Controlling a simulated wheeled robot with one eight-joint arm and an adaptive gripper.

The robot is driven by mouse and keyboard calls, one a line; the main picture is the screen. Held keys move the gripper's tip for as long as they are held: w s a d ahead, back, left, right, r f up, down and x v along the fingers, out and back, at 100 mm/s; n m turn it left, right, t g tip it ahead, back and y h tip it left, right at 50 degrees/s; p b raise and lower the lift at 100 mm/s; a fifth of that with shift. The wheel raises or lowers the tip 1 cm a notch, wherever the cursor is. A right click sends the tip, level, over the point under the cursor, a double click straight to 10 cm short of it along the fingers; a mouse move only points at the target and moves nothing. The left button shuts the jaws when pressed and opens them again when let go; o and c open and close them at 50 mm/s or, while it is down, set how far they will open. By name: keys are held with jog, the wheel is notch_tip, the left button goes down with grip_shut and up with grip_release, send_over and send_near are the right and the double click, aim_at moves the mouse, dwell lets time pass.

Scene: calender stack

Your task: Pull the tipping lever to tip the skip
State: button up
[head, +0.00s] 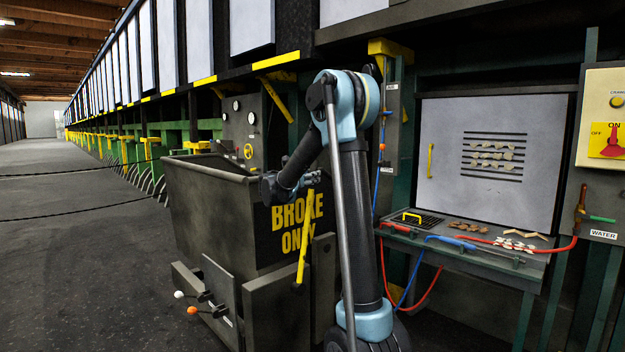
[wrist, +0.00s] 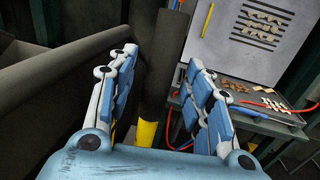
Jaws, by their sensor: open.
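The skip (head: 210,212) is a dark grey bin marked "BROKE ONLY", standing level in the head view. Its rim and side fill the left of the wrist view (wrist: 58,82). The tipping lever (head: 304,245) is a yellow bar rising steeply at the skip's right front. In the wrist view its dark grip (wrist: 156,75) and a yellow part (wrist: 146,133) show between my fingers. My gripper (head: 312,178) is at the lever's top, and its open fingers (wrist: 162,58) stand on both sides of the grip. I cannot tell whether either finger touches it.
A bench (head: 470,257) with hoses and small pieces stands to the right, below a grey panel (head: 440,170). A control box (head: 605,130) is at far right. Levers with a white knob (head: 179,294) and orange knob (head: 192,310) stick out at the skip's base. The left aisle floor is free.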

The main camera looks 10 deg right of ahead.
jog(key=shift+x, duration=1.4)
jog(key=shift+a, duration=0.1)
grip_shut()
